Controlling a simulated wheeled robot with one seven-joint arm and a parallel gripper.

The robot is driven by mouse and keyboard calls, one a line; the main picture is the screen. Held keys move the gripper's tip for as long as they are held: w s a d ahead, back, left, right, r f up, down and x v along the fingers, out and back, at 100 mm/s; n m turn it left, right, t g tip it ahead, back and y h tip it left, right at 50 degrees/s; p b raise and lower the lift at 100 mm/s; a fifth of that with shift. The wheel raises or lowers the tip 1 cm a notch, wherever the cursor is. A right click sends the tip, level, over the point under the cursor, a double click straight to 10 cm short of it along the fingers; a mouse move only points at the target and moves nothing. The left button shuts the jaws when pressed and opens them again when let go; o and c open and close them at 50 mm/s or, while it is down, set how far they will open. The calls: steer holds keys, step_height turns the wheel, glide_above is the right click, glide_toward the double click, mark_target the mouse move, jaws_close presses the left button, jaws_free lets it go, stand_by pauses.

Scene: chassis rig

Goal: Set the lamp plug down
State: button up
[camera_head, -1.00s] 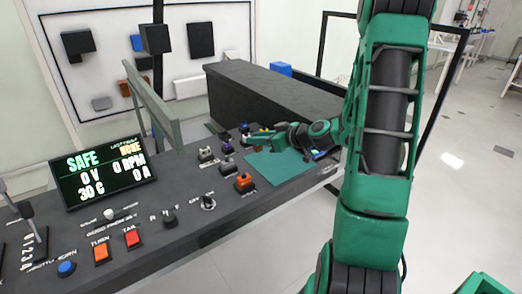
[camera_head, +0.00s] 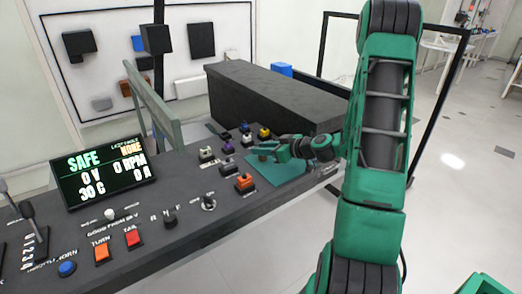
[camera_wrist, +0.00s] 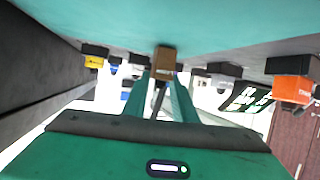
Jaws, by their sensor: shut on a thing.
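My gripper (camera_head: 264,151) reaches in from the right, low over the teal mat (camera_head: 280,174) on the dark console. In the wrist view, the two green fingers of my gripper (camera_wrist: 163,82) are shut on a small tan-brown block (camera_wrist: 165,60), which I take to be the lamp plug. A thin dark strip shows between the fingers behind it. The teal mat (camera_wrist: 190,18) spans the top of the wrist view, close to the plug. I cannot tell whether the plug touches it. The plug is not clear in the head view.
A yellow-topped connector (camera_head: 264,132), a purple one (camera_head: 227,146) and an orange one (camera_head: 245,182) stand around the mat. A long dark box (camera_head: 270,95) lies behind it. The display (camera_head: 103,172) reads SAFE. Clear floor lies right of the console.

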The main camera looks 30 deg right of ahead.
steer(key=o, duration=1.1)
steer(key=shift+f, duration=0.1)
steer(key=shift+c, duration=0.2)
steer(key=v, duration=1.1)
steer(key=s+a+g, duration=0.2)
steer(key=a, duration=0.1)
steer(key=s+a+f, duration=0.1)
steer(key=a, duration=0.1)
steer(key=shift+n+g+y, duration=0.3)
steer(key=shift+g+y, duration=0.1)
steer(key=s+a+r+m+g+h, duration=0.2)
steer(key=s+m+g, duration=0.3)
steer(key=s, duration=0.7)
steer(key=s+a+r+m+g+h, duration=0.1)
steer(key=s+r+m+g+h, duration=0.2)
steer(key=s, duration=0.9)
steer(key=r+m+g, duration=0.1)
steer(key=m+g, duration=0.1)
steer(key=m, duration=0.1)
steer(key=shift+s+a+r, duration=0.25)
steer(key=shift+s+a, duration=0.1)
steer(key=shift+s, duration=0.05)
